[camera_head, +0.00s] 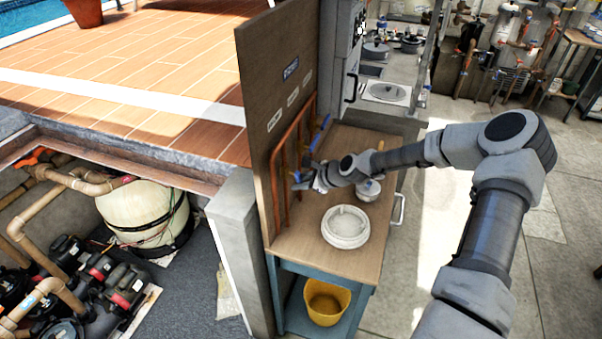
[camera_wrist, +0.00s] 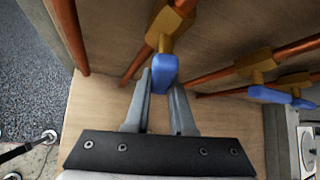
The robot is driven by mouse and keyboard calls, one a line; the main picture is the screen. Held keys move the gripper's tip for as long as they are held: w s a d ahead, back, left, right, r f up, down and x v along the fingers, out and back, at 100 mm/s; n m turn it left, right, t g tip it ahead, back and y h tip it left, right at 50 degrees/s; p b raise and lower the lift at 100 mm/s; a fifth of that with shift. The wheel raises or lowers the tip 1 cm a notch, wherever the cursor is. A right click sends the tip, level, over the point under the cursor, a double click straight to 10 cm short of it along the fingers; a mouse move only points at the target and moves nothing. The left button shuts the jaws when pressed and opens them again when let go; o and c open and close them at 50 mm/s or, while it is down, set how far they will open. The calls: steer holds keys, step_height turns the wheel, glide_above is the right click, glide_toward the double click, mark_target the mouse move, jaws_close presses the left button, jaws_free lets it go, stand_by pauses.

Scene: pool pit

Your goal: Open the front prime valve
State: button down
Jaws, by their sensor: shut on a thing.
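Copper pipes (camera_head: 285,165) with brass valve bodies and blue handles run along an upright wooden panel above a wooden bench. My gripper (camera_head: 306,179) is at the nearest of these valves in the head view. In the wrist view my gripper (camera_wrist: 162,92) has its two grey fingers on either side of one blue valve handle (camera_wrist: 164,72), shut on it. The handle joins a brass valve body (camera_wrist: 170,27) on a copper pipe. Two other blue handles (camera_wrist: 269,94) sit to the right, apart from my fingers. My gripper hides part of the held valve in the head view.
A round white lidded thing (camera_head: 346,227) stands on the bench near my gripper, with a smaller white item behind it. A yellow bucket (camera_head: 326,300) is on the shelf below. The panel (camera_head: 255,100) bounds the bench at left. Open floor lies to the right.

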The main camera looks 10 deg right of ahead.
steer(key=shift+s+a+m+g, duration=0.1)
steer(key=shift+s+m+g, duration=0.15)
steer(key=shift+g, duration=0.25)
steer(key=shift+f+y, duration=0.15)
steer(key=shift+y, duration=0.15)
steer(key=c, duration=0.8)
jaws_free()
steer(key=shift+o, duration=0.2)
steer(key=shift+p, duration=0.3)
steer(key=b+v, duration=0.1)
steer(key=v, duration=1.6)
steer(key=shift+r, duration=0.25)
